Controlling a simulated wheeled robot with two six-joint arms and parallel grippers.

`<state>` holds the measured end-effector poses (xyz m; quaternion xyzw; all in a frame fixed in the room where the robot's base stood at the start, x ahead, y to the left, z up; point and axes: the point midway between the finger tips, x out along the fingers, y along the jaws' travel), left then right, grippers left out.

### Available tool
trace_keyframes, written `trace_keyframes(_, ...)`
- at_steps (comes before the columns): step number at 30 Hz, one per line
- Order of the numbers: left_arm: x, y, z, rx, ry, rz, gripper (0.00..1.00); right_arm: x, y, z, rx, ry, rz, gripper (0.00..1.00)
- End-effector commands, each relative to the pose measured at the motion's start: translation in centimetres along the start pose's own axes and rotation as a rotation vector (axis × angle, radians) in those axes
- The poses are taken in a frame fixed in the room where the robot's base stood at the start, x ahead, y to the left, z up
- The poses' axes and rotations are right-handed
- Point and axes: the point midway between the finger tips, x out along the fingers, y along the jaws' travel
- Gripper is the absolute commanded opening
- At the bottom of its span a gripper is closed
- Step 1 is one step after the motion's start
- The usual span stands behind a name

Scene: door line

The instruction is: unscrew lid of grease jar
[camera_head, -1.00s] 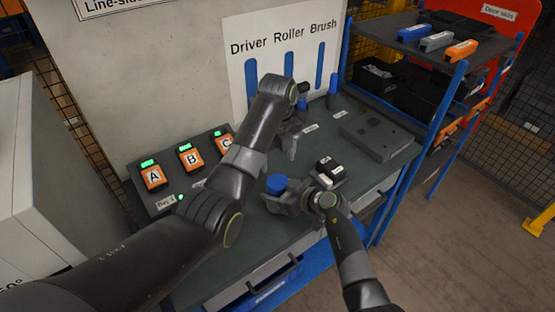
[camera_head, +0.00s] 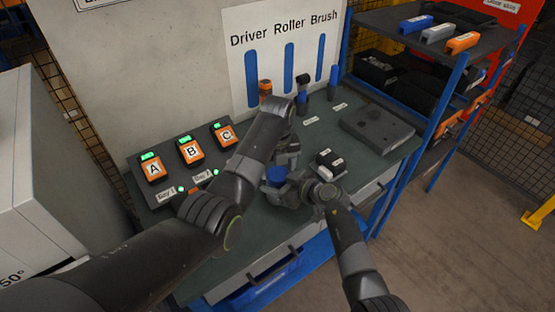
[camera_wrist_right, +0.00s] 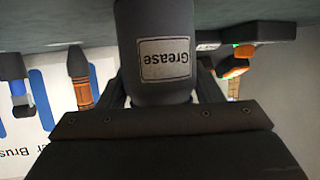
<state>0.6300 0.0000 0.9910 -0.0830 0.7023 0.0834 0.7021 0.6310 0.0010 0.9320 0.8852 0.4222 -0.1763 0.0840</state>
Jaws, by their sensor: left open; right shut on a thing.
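The grease jar has a blue lid (camera_head: 277,174), seen on it in the head view. In the right wrist view its dark body (camera_wrist_right: 160,25) carries a label reading "Grease", upside down. My right gripper (camera_head: 284,190) is shut on the jar body, with a finger on each side in the right wrist view (camera_wrist_right: 163,90). My left gripper (camera_head: 285,160) is open, just behind and above the lid. Its fingertips are partly hidden by its own arm, and I cannot tell whether they touch the lid.
The green bench (camera_head: 235,255) holds battery chargers A, B and C (camera_head: 190,150) on the left. A black-and-white block (camera_head: 330,163) lies close right of my right gripper, with a grey case (camera_head: 377,130) behind. An orange tool (camera_head: 265,91) stands at the back.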

Motion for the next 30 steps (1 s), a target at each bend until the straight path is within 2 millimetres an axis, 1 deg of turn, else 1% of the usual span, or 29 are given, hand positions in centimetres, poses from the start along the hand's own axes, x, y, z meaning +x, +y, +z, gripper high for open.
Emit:
trace_keyframes(3, 0.41, 0.00, -0.03, 0.000, 0.001, 0.000, 0.63, -0.01, 0.01, 0.05, 0.000, -0.001, 0.000, 0.00)
trace_keyframes(9, 0.43, -0.01, -0.03, 0.000, 0.000, 0.000, 0.63, -0.01, 0.00, 0.05, 0.000, -0.001, 0.000, 0.00)
trace_keyframes(10, 0.43, -0.01, -0.03, 0.000, 0.000, 0.000, 0.62, -0.01, 0.00, 0.05, 0.000, -0.001, 0.000, 0.00)
trace_keyframes(18, 0.42, 0.01, -0.03, 0.000, 0.000, 0.000, 0.26, -0.01, 0.01, 0.05, 0.000, -0.001, 0.000, 0.00)
trace_keyframes(23, 0.41, 0.01, -0.03, -0.032, 0.001, 0.000, 0.26, -0.01, 0.01, 0.06, 0.000, -0.001, 0.000, 0.00)
trace_keyframes(26, 0.40, 0.01, -0.03, -0.132, 0.001, 0.000, 0.26, -0.01, 0.01, 0.05, 0.000, -0.001, 0.000, 0.00)
trace_keyframes(30, 0.39, 0.02, -0.04, -0.354, 0.001, 0.000, 0.26, -0.01, 0.02, 0.05, 0.000, -0.001, 0.000, 0.00)
